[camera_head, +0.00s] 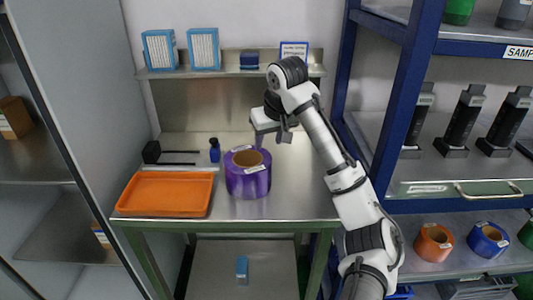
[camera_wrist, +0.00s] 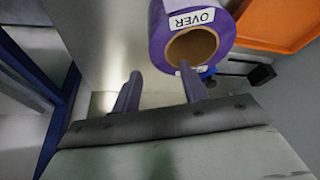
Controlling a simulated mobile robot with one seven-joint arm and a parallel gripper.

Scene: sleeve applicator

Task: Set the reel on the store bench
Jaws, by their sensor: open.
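A purple reel (camera_head: 248,180) with a brown core stands on its flat side on the steel bench (camera_head: 290,195) with green legs, just right of the orange tray. In the wrist view the reel (camera_wrist: 190,40) shows its open core and a white label reading "OVER". My gripper (camera_head: 272,140) is above the bench, behind and slightly right of the reel. Its fingers (camera_wrist: 160,85) are apart with nothing between them; the right one overlaps the reel's near edge in the picture. I cannot tell whether it touches. Nothing here is marked as the store bench.
The orange tray (camera_head: 166,194) is empty. A small blue bottle (camera_head: 214,150) and a black block (camera_head: 151,152) stand behind it. A back ledge (camera_head: 230,71) holds blue-and-white boxes. The blue rack (camera_head: 385,95) at right holds other reels low down. The bench's right side is clear.

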